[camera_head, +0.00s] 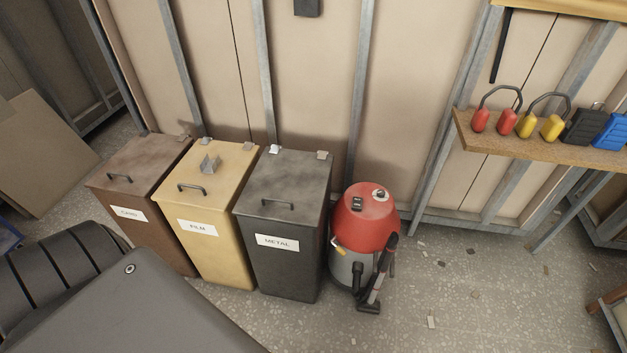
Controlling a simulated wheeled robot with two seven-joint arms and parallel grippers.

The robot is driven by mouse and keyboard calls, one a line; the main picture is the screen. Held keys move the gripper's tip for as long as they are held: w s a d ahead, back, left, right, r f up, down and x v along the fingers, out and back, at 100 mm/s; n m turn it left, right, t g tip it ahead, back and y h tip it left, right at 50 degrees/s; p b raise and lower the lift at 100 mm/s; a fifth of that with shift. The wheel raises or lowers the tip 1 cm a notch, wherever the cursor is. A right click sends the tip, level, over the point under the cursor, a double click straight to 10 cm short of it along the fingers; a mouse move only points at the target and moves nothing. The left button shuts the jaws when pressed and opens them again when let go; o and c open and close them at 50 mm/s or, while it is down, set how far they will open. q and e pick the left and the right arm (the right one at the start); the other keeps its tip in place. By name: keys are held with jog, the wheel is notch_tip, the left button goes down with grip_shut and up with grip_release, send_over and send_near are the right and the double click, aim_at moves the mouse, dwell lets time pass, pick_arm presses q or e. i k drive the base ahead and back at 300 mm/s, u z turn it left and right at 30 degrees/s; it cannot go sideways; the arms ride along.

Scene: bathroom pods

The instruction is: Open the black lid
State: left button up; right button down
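The black bin (278,258) stands on the floor against the wall and carries a white label reading METAL. Its black lid (289,178) is shut. A dark handle (278,204) lies near the lid's front edge, and hinges show at the back edge by the wall. Neither of my grippers is in view.
A yellow FILM bin (219,254) and a brown CARD bin (155,232) stand left of the black bin, lids shut. A red and grey vacuum (365,225) stands close on its right. A shelf (545,150) holds ear defenders and cases.

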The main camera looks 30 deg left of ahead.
aim_at(285, 186)
jog(key=i, duration=0.85)
jog(key=u, duration=0.75)
